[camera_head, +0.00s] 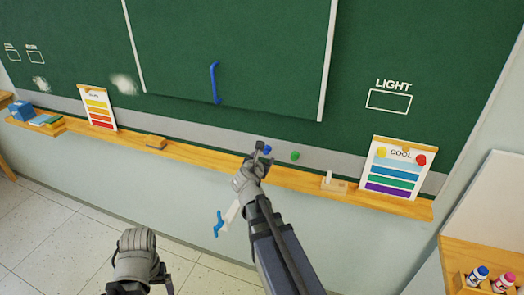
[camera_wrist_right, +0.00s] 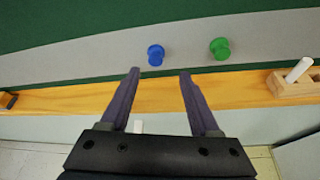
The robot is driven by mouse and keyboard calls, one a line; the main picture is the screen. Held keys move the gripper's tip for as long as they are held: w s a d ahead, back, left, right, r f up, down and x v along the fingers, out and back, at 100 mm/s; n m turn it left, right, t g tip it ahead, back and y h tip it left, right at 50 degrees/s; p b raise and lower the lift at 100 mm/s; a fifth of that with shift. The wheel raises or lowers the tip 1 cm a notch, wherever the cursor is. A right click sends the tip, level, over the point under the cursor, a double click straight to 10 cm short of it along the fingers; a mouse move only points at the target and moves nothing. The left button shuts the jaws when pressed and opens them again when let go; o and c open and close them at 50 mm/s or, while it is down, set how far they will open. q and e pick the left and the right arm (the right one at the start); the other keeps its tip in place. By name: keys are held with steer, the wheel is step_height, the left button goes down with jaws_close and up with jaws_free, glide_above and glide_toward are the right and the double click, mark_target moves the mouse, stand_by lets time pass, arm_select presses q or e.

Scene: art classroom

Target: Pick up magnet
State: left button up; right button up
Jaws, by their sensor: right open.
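A blue magnet (camera_wrist_right: 155,55) sits on the grey strip below the green board, and a green magnet (camera_wrist_right: 219,48) is to its right. In the head view the blue magnet (camera_head: 267,150) is just right of my right gripper's tip, with the green magnet (camera_head: 295,156) beyond. My right gripper (camera_wrist_right: 159,72) is open and empty; the blue magnet lies just past its fingertips, between their lines. The right gripper (camera_head: 260,146) also shows in the head view. A yellow magnet (camera_head: 382,152) and a red magnet (camera_head: 421,160) are on the COOL chart. My left gripper (camera_head: 140,288) is low, its fingers mostly cut off.
A wooden ledge (camera_head: 210,158) runs under the board. It holds an eraser (camera_head: 155,142), a chalk holder (camera_head: 334,184) and the COOL chart (camera_head: 393,178). A blue handle (camera_head: 214,82) is on the sliding panel. A table (camera_head: 455,252) with bottles stands lower right.

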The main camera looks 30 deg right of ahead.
mark_target(266, 152)
steer(key=shift+w+a+b+x, duration=0.15)
steer(key=shift+b+x, duration=0.5)
steer(key=shift+x, duration=1.2)
steer(key=shift+w+a+b+x, duration=0.15)
steer(key=shift+b+x, duration=0.45)
steer(key=shift+x, duration=1.3)
steer(key=shift+s, duration=0.1)
jaws_close()
